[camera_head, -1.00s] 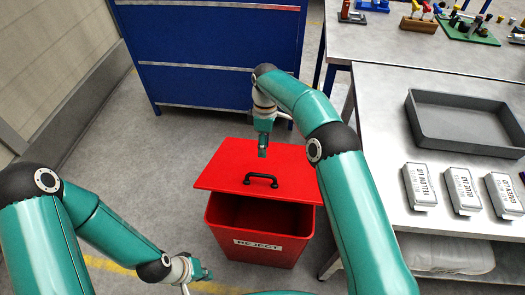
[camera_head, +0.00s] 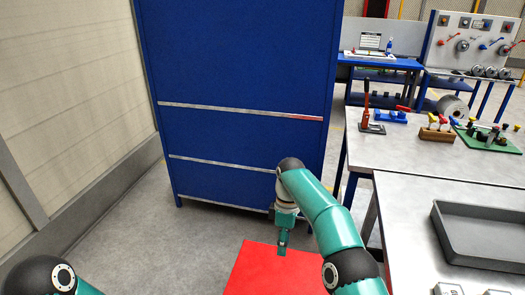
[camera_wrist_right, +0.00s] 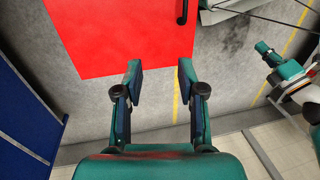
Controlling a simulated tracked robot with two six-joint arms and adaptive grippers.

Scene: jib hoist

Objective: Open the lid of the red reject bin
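The red lid (camera_head: 268,272) of the reject bin shows only in part at the bottom of the head view; the bin body and its front are out of that view. In the right wrist view the flat red lid (camera_wrist_right: 115,38) fills the upper middle, with part of its black handle (camera_wrist_right: 182,10) at the top edge. My right gripper (camera_head: 283,249) is over the lid's far side. Its two fingers (camera_wrist_right: 160,68) are apart with nothing held between them, near the lid's edge. My left gripper (camera_wrist_right: 268,52) shows small at the right of the wrist view; its fingers are unclear.
A tall blue cabinet (camera_head: 240,80) stands behind the lid. A metal table (camera_head: 410,225) with a grey tray (camera_head: 485,245) is at the right. Farther back are a workbench with tools (camera_head: 420,150) and a blue desk (camera_head: 380,62). Floor on the left is clear.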

